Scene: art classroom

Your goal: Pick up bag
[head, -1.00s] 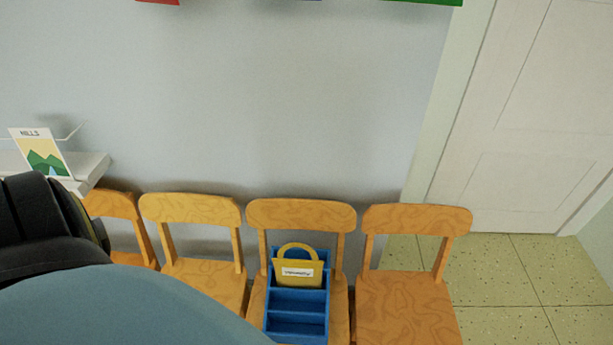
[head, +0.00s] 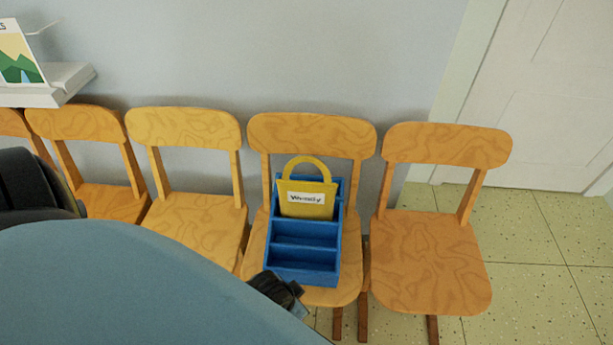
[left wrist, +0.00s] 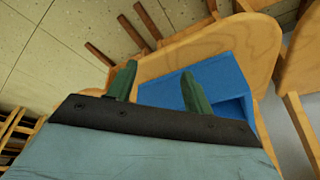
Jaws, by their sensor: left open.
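A yellow bag (head: 306,196) with a looped handle and a white label stands upright in the back compartment of a blue divided caddy (head: 303,254). The caddy sits on a wooden chair (head: 312,132). In the head view, only a dark part near the caddy's front left corner shows; my arm hides the rest. The bag is not visible in the left wrist view. My right gripper is not in view.
Wooden chairs stand in a row on both sides, including one to the right (head: 432,250) and one to the left (head: 195,215). A white shelf (head: 50,88) with a picture card is at upper left. A door (head: 545,90) and open tiled floor (head: 540,285) lie to the right.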

